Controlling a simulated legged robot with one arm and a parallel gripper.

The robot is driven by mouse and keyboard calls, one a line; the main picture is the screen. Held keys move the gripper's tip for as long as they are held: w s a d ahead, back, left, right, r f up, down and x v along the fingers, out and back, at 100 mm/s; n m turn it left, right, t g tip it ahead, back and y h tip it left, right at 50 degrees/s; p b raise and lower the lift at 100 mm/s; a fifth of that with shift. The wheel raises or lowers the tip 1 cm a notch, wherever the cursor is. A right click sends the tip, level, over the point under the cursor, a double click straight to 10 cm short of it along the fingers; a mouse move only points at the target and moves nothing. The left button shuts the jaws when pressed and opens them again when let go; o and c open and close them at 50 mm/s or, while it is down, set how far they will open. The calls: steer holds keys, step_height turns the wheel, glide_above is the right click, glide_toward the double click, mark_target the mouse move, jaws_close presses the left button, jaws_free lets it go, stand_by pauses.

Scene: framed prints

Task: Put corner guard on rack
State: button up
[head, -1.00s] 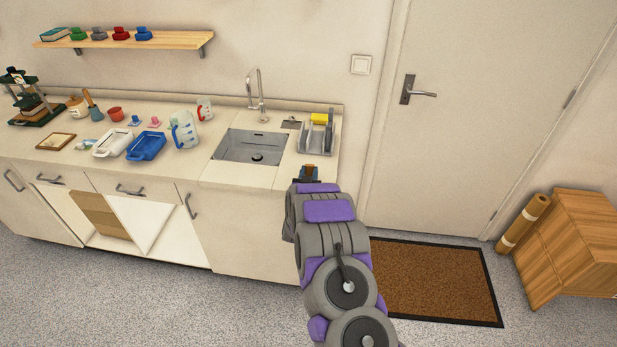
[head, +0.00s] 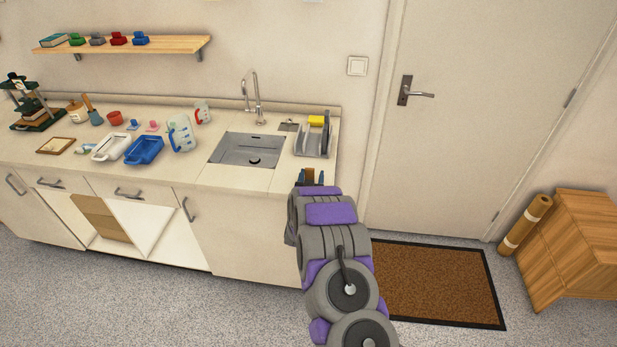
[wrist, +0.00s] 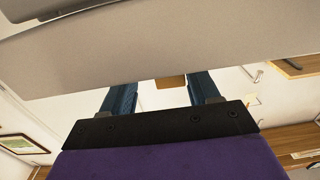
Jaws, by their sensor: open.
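The rack (head: 312,147) is a grey slatted dish rack on the counter, right of the sink, with a yellow block (head: 316,120) in it. My gripper (head: 309,173) is in front of the counter's right end, below the rack in the head view. Its dark blue fingers are open. A small brown piece (head: 309,176) shows between them, perhaps the corner guard; it also shows near the fingertips in the wrist view (wrist: 170,82). I cannot tell whether it touches a finger. A large beige-grey surface covers the top of the wrist view and hides what lies beyond.
The sink (head: 250,149) lies left of the rack. Blue (head: 145,150) and white (head: 110,147) trays and several jugs and cups stand farther left. A lower cabinet stands open. A doormat (head: 437,283) and wooden crate (head: 575,250) are at the right.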

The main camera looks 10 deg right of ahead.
steer(key=p+v, duration=0.2)
steer(key=v, duration=0.9)
steer(key=shift+s+a, duration=0.3)
steer(key=shift+a, duration=0.1)
